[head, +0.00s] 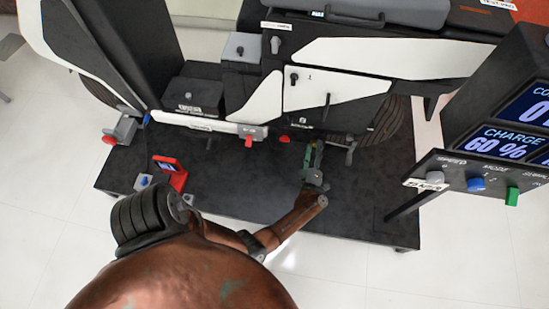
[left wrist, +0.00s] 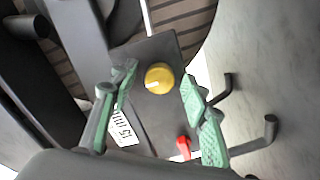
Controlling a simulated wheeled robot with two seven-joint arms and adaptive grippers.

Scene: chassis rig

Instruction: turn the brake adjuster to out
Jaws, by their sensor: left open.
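In the left wrist view a round yellow knob (left wrist: 159,78) with a white pointer mark sits on a dark plate (left wrist: 150,48). I take it for the brake adjuster, but I cannot read its label. My left gripper (left wrist: 160,108) is open, with its green-padded fingers on either side of the knob's lower area in the picture. No contact with the knob shows. In the head view the left gripper (head: 313,158) is low at the side of the chassis rig, and it hides the knob there. My right gripper is not in view.
A red lever (left wrist: 183,146) and a white label (left wrist: 124,128) sit near the fingers. Dark bent pegs (left wrist: 270,128) stick out at the right. In the head view a control panel (head: 480,178) stands at the right, and the black platform (head: 255,185) has clear room.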

